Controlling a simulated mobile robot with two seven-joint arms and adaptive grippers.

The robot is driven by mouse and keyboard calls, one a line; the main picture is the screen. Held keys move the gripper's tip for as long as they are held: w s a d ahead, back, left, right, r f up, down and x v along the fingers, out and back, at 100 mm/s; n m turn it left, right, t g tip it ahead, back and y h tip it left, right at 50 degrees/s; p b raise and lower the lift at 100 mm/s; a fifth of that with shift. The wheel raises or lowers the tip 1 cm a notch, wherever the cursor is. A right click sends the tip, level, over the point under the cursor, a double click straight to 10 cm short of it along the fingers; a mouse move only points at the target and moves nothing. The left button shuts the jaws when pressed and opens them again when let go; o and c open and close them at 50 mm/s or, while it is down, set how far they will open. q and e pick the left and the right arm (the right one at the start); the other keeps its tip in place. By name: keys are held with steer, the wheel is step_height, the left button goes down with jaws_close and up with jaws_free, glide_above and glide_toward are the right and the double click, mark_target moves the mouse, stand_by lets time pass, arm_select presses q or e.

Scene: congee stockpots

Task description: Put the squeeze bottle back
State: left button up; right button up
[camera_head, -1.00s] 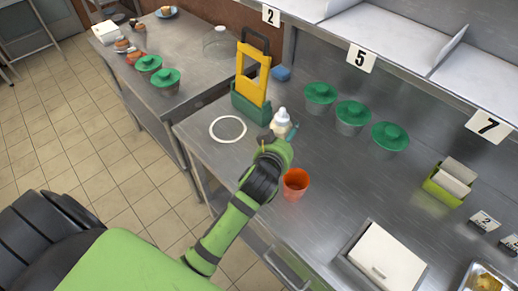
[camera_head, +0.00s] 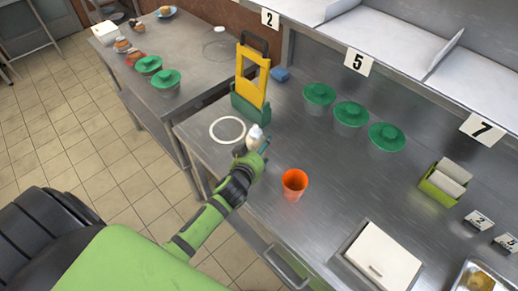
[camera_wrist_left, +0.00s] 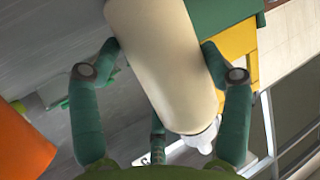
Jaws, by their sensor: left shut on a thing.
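The squeeze bottle (camera_head: 254,137) is cream-white with a pale tip. It stands out above my left gripper (camera_head: 250,155) in the head view, near the lower right edge of a white ring (camera_head: 227,130) marked on the steel counter. In the left wrist view the bottle (camera_wrist_left: 165,60) fills the middle, between the green fingers of my left gripper (camera_wrist_left: 160,95), which is shut on it. Its white nozzle (camera_wrist_left: 203,138) points to the lower right there. Whether the bottle's base touches the counter is hidden. My right gripper is not in view.
An orange cup (camera_head: 294,184) stands right of my gripper. A green and yellow caddy (camera_head: 251,88) stands just behind the ring. Several green-lidded pots (camera_head: 351,114) line the back. A white-lidded box (camera_head: 383,256) sits at the front right. The ring's inside is clear.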

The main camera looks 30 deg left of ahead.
arm_select(q)
steer(key=o, duration=0.8)
steer(key=shift+f, duration=0.15)
steer(key=shift+r, duration=0.25)
steer(key=b+v, duration=0.1)
steer(key=v, duration=1.1)
steer(key=shift+f, duration=0.15)
